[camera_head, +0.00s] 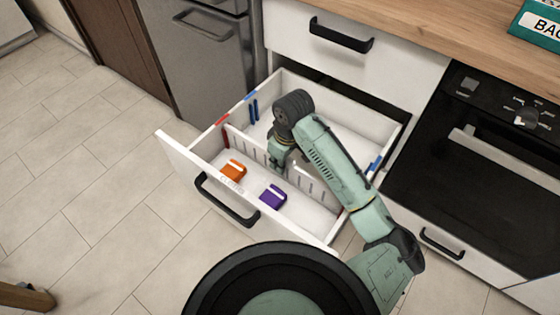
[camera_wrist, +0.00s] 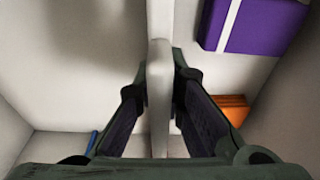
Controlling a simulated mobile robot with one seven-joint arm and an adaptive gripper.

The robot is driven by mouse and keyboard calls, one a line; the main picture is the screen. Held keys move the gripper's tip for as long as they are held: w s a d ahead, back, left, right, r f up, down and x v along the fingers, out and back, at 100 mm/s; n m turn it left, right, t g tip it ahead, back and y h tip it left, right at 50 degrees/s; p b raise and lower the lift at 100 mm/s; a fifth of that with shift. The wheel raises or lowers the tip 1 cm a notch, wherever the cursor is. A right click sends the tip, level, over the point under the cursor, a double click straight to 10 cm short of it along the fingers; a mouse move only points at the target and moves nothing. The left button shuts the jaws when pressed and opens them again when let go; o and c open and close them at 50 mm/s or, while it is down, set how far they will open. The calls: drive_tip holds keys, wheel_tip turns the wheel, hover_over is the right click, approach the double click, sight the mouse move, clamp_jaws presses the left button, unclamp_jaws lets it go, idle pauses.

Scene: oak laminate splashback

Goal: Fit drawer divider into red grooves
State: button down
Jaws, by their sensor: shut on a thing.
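The drawer divider (camera_head: 312,184) is a white slotted panel standing upright across the open white drawer (camera_head: 170,144). My gripper (camera_head: 278,160) is shut on its top edge near the middle. In the wrist view the divider (camera_wrist: 159,115) runs between the two fingers of my gripper (camera_wrist: 159,72). The divider's left end is close to the red groove (camera_head: 226,139) on the left wall, below a red rim mark (camera_head: 223,118); I cannot tell whether it is seated.
An orange box (camera_head: 233,170) and a purple box (camera_head: 273,197) lie in the front part of the drawer. Blue grooves (camera_head: 253,109) are farther back on the left wall, and a blue mark (camera_head: 375,163) is on the right rim. The rear part looks empty where visible.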

drive_tip(key=shift+f, duration=0.25)
drive_tip(key=c, duration=1.6)
unclamp_jaws()
